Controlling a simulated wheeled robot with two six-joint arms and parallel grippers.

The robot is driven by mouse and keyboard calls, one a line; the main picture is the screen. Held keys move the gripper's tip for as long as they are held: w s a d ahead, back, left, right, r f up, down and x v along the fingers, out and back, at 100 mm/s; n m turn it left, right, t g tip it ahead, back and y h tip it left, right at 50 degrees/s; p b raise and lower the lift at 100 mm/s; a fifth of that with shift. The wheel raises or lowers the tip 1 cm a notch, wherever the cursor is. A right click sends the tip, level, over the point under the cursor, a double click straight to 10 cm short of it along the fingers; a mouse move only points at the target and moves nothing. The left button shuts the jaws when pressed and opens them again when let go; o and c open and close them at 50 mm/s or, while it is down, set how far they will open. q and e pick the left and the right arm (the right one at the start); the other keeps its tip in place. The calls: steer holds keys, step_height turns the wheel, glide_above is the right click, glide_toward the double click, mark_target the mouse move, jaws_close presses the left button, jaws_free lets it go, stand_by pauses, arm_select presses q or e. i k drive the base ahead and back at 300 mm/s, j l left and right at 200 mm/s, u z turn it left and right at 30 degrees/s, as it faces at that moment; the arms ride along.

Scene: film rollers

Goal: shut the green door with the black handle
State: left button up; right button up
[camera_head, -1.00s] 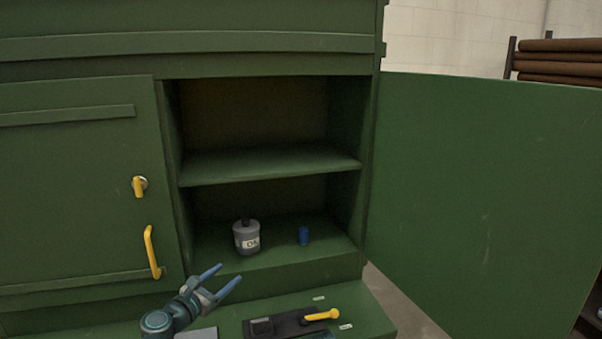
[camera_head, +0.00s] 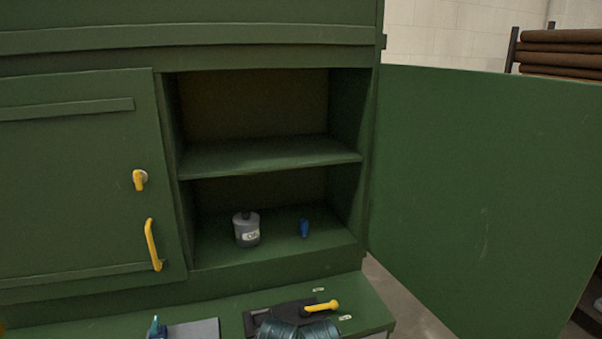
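A green door (camera_head: 470,190) stands wide open on the right side of the cabinet, hinged at the opening's right edge. Its inner face shows, and no black handle is visible on it. The open compartment (camera_head: 270,158) has one shelf. A small teal and blue part at the bottom left seems to be the tip of my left gripper (camera_head: 157,328), well away from the open door; its fingers cannot be made out. Teal links of my arm show at the bottom centre. My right gripper is not in view.
A shut green door (camera_head: 75,190) with a yellow handle (camera_head: 152,245) is on the left. A black plate with a yellow lever (camera_head: 322,306) lies on the ledge below.

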mark_target(484, 197)
steer(key=l+z, duration=0.15)
steer(key=z, duration=2.95)
steer(key=i+l+u, duration=0.1)
steer(key=i, duration=2.4)
steer(key=u, duration=4.05)
